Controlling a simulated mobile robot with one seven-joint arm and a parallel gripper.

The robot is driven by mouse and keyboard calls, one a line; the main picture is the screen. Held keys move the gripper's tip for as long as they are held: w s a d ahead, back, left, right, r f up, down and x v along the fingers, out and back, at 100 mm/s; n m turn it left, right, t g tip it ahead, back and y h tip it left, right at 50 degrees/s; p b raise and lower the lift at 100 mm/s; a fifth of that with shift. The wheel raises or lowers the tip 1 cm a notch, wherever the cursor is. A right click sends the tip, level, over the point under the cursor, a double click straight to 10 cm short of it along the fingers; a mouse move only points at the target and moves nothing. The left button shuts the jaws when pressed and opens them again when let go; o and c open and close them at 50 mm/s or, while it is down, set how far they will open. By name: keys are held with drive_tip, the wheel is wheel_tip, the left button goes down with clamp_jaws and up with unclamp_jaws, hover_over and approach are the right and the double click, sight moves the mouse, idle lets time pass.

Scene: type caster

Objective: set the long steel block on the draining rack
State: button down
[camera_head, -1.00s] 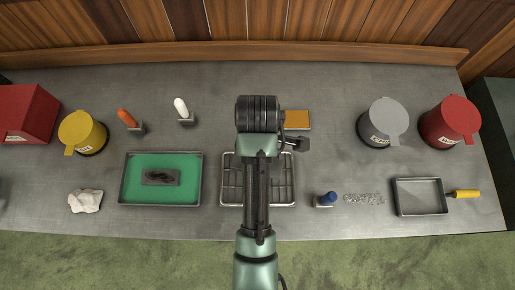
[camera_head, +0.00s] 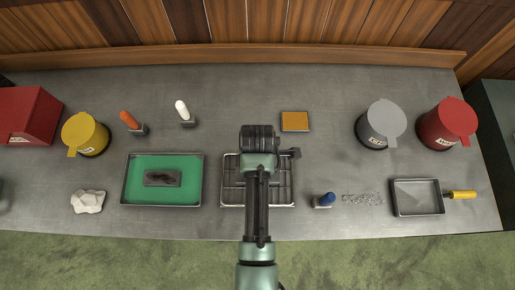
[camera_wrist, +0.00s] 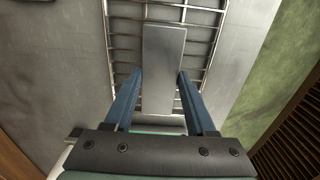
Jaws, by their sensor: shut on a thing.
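The long steel block (camera_wrist: 163,60) is a plain grey bar in the wrist view, lying between my fingers. My gripper (camera_wrist: 160,76) is shut on it, one finger along each long side. The draining rack (camera_head: 284,205) is a wire grid at the middle front of the bench, partly covered by my arm in the head view. In the wrist view the rack's wires (camera_wrist: 124,42) show behind the block on both sides. I cannot tell whether the block touches the wires. In the head view my arm hides the block and fingers.
Left of the rack is a green-floored tray (camera_head: 191,191) with a dark block (camera_head: 162,178). A blue-topped tool (camera_head: 326,199) stands close to the right. An orange pad (camera_head: 295,121) lies behind. Yellow (camera_head: 86,134), grey (camera_head: 381,124) and red (camera_head: 447,123) bins stand farther out.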

drive_tip(key=shift+w+f, duration=0.15)
drive_tip(key=shift+f, duration=0.5)
drive_tip(key=shift+f, duration=0.2)
drive_tip(key=shift+c, duration=1.1)
unclamp_jaws()
